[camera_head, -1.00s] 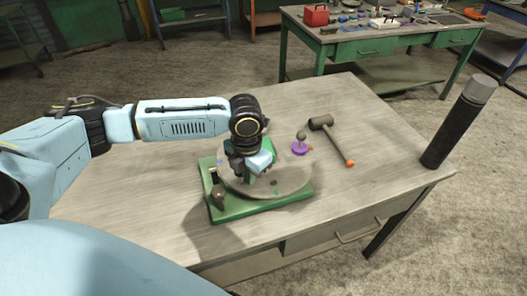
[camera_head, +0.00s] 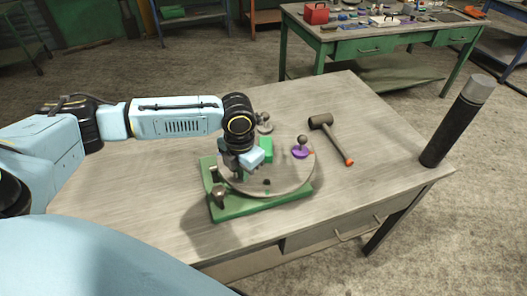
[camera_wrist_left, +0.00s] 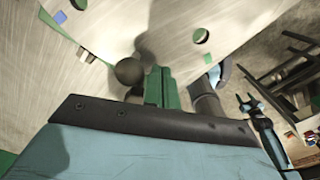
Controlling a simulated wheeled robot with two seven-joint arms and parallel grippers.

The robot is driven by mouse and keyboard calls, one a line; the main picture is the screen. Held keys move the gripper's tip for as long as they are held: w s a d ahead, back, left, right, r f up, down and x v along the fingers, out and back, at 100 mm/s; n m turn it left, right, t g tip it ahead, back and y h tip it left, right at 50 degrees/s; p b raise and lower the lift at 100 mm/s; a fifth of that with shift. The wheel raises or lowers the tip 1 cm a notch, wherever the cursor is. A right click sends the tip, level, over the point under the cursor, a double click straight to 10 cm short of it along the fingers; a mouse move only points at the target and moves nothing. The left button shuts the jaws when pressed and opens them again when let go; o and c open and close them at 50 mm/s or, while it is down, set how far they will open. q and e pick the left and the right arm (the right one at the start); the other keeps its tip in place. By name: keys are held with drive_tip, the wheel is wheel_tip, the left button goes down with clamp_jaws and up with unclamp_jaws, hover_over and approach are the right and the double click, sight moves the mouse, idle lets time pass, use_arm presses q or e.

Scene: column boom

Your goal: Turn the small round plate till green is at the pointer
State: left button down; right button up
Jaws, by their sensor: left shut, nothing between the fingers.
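The small round grey plate (camera_head: 290,178) lies on a green base (camera_head: 240,208) on the wooden table. A purple piece with a round knob (camera_head: 300,152) sits at its far right edge, beside a small orange-red mark (camera_head: 311,151). A dark round spot (camera_head: 267,182) shows near its front. A green block (camera_head: 265,145) stands behind my left gripper (camera_head: 246,166), which is shut and empty over the plate's left part. In the left wrist view a pale surface carries blue marks (camera_wrist_left: 60,17) and a green round spot (camera_wrist_left: 201,35). I cannot make out the pointer for certain. My right gripper is out of view.
A hammer (camera_head: 331,135) lies to the right of the plate. A grey knobbed piece (camera_head: 264,123) stands behind it. A dark upright cylinder (camera_head: 459,122) is at the table's right corner. The table (camera_head: 125,205) is clear at the front left.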

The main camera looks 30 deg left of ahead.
use_arm(q)
drive_tip(key=shift+a+p, duration=0.4)
drive_tip(key=shift+a, duration=0.5)
drive_tip(key=shift+w+a, duration=0.15)
drive_tip(key=shift+a, duration=0.7)
drive_tip(key=shift+w+a+p, duration=0.1)
drive_tip(key=shift+a+p, duration=0.05)
drive_tip(key=shift+p, duration=0.15)
